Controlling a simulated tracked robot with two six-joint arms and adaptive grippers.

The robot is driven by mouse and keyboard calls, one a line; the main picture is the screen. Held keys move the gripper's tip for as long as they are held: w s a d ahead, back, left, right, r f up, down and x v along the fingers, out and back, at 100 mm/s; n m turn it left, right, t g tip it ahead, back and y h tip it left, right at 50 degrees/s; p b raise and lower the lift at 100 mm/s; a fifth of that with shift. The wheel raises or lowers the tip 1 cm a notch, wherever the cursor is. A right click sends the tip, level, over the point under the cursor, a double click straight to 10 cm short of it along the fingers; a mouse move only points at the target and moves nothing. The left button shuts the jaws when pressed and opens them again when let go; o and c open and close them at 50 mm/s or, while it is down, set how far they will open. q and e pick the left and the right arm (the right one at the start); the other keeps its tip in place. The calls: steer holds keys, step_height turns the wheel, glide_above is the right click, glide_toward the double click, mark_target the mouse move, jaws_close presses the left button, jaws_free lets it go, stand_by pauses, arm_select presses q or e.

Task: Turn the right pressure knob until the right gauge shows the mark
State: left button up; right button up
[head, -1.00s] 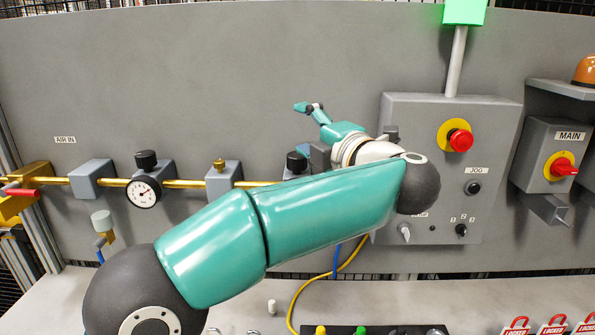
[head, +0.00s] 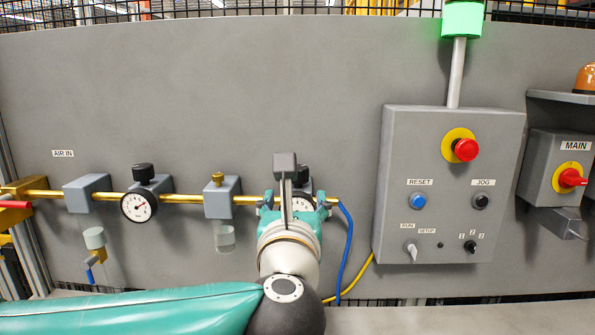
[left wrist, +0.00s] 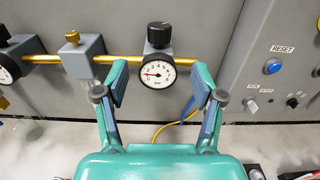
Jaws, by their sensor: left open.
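The right gauge (left wrist: 158,70) is a round white dial with a black rim on the brass pipe. A red line on its face points left; I cannot pick out a separate mark. The right pressure knob (left wrist: 159,34) is black and sits just above the dial on a grey block. My left gripper (left wrist: 160,86) is open and empty, with its fingers to either side of the gauge and apart from the knob. In the head view my left gripper (head: 293,203) covers most of the right gauge (head: 308,203). My right gripper is not in view.
A left gauge (head: 138,206) with a black knob (head: 143,172) sits farther left on the pipe. A brass-topped grey block (head: 222,198) stands between the gauges. A blue hose (head: 347,245) hangs to the right, beside the grey control box (head: 450,135).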

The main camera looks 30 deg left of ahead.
mark_target(299, 167)
arm_select(q)
steer(key=p+x, duration=0.3)
steer(key=x, duration=1.1)
steer(key=shift+w+a+p, duration=0.25)
steer(key=shift+p, duration=0.1)
steer(key=shift+c, duration=0.2)
steer(key=c, duration=1.1)
